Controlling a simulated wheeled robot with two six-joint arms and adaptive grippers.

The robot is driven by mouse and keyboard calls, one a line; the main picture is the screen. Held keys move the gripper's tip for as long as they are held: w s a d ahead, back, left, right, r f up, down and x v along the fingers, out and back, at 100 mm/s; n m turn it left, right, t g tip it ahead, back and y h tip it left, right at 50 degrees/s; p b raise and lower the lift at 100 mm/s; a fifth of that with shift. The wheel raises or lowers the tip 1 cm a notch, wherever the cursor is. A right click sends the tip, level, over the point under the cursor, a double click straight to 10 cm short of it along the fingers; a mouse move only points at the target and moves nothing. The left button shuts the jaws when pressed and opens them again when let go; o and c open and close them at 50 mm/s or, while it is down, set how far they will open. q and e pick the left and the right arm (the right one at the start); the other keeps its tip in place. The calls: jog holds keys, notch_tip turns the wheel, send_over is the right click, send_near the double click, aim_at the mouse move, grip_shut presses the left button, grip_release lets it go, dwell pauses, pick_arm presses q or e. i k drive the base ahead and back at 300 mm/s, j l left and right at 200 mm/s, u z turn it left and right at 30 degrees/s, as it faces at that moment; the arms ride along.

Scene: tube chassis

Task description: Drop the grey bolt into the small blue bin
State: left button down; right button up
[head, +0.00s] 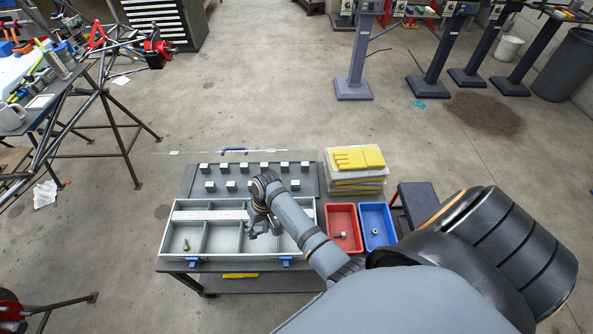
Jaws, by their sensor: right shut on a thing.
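My right gripper (263,230) is over the middle compartments of the pale grey organizer case (178,216). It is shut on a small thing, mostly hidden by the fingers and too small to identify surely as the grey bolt. The small blue bin (389,239) stands to the right of the case, with a small grey metal part (375,231) lying in it. My left gripper is not in view.
A red bin (333,213) with a small part in it stands between the case and the blue bin. A brass-coloured bolt (186,245) lies in the case's left compartment. White blocks stand behind the case. Yellow-topped boxes (357,158) stand behind the bins.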

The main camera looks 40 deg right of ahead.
aim_at(377, 235)
jog(key=z, duration=2.1)
jog(key=i+l, duration=0.1)
jog(key=l, duration=0.2)
jog(key=i+l, duration=0.25)
jog(key=l, duration=0.3)
jog(key=i+l+u, duration=0.1)
jog(key=u, duration=0.4)
jog(key=l+u, duration=0.35)
jog(key=u, duration=0.15)
